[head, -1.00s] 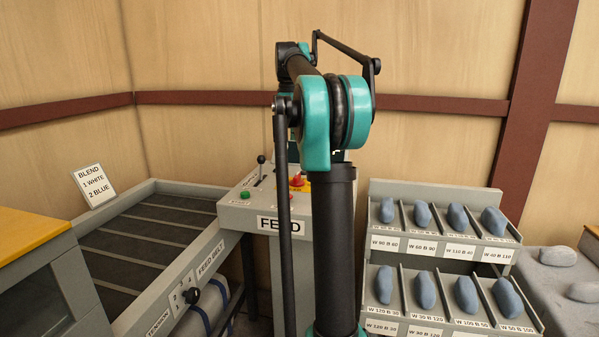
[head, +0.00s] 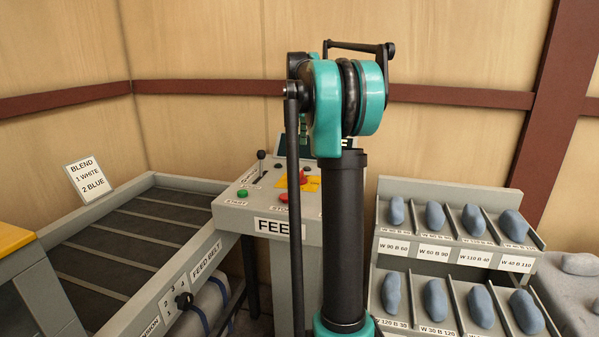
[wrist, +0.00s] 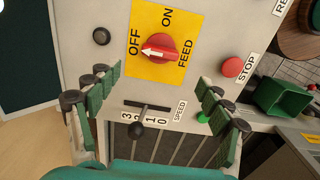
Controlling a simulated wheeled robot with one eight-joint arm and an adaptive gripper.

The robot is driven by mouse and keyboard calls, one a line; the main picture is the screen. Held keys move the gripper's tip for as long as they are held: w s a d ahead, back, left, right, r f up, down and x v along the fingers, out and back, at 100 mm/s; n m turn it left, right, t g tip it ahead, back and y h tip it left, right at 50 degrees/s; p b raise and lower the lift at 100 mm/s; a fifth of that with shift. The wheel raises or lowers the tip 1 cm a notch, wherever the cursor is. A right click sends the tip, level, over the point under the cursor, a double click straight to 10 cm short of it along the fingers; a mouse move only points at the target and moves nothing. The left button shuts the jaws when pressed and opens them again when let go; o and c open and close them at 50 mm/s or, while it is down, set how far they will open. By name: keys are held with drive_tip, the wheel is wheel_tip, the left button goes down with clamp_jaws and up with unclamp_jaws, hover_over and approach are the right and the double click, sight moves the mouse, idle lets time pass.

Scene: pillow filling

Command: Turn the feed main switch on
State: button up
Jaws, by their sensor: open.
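The feed main switch (wrist: 160,49) is a red rotary knob with a white arrow on a yellow plate (wrist: 138,70) marked OFF, ON and FEED. Its arrow points toward OFF. In the head view the red switch (head: 304,176) shows on the grey FEED console, partly beside my arm. My gripper (wrist: 159,80) is open and empty, its green fingers spread to either side below the knob in the wrist view. They do not touch the knob. In the head view my gripper is mostly hidden behind my arm.
A red STOP button (wrist: 232,66), a black button (wrist: 101,36) and the speed lever (wrist: 137,129) are near my fingers. A green start button (head: 243,193) sits at the console's left front. The feed belt (head: 140,230) lies left; a sample rack (head: 455,262) stands right.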

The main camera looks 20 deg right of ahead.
sight(299, 172)
wheel_tip(299, 172, down, 10)
drive_tip(key=shift+f, duration=0.1)
drive_tip(key=shift+c, duration=0.6)
drive_tip(key=c, duration=1)
